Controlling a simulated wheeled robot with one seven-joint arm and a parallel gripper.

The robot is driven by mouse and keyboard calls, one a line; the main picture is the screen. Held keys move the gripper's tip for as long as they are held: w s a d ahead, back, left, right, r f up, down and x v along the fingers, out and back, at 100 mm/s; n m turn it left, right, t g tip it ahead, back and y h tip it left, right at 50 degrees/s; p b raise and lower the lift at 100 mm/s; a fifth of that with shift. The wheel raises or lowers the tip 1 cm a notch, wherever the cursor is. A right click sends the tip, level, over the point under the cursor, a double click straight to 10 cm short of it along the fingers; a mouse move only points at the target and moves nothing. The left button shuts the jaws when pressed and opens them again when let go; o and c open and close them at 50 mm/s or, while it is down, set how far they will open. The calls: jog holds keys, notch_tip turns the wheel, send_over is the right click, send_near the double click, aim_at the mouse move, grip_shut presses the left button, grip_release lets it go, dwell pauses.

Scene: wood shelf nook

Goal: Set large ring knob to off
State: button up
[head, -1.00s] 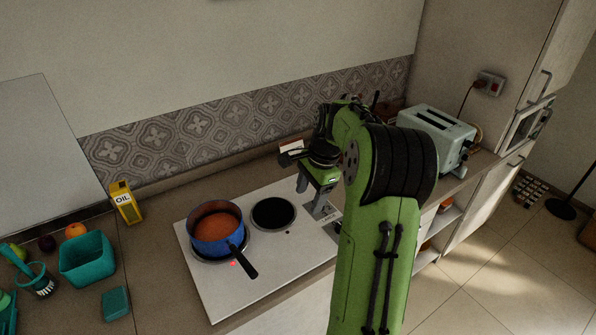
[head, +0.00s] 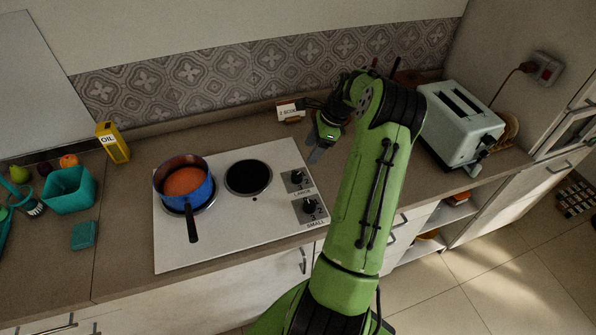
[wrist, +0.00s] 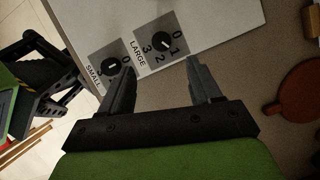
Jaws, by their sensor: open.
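The large ring knob (head: 297,177) is a black knob on a grey plate marked LARGE, at the upper right of the white hob (head: 225,235). In the wrist view the large knob (wrist: 162,42) sits beyond and between my fingertips, with the marks 0 to 3 around it. I cannot tell which mark it points to. The small ring knob (head: 310,206) is nearer the hob's front edge; it also shows in the wrist view (wrist: 111,67), near the left fingertip. My gripper (head: 318,147) is open and empty, above the counter behind and right of the large knob, apart from it.
A blue pot (head: 184,188) with orange contents stands on the left ring, its handle towards the front. The other black ring (head: 248,177) is bare.

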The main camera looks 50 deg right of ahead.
aim_at(297, 175)
jog(key=x, duration=1.1)
jog(key=shift+d+f, duration=0.15)
jog(key=shift+f, duration=0.25)
jog(key=shift+c, duration=0.3)
jog(key=c, duration=1)
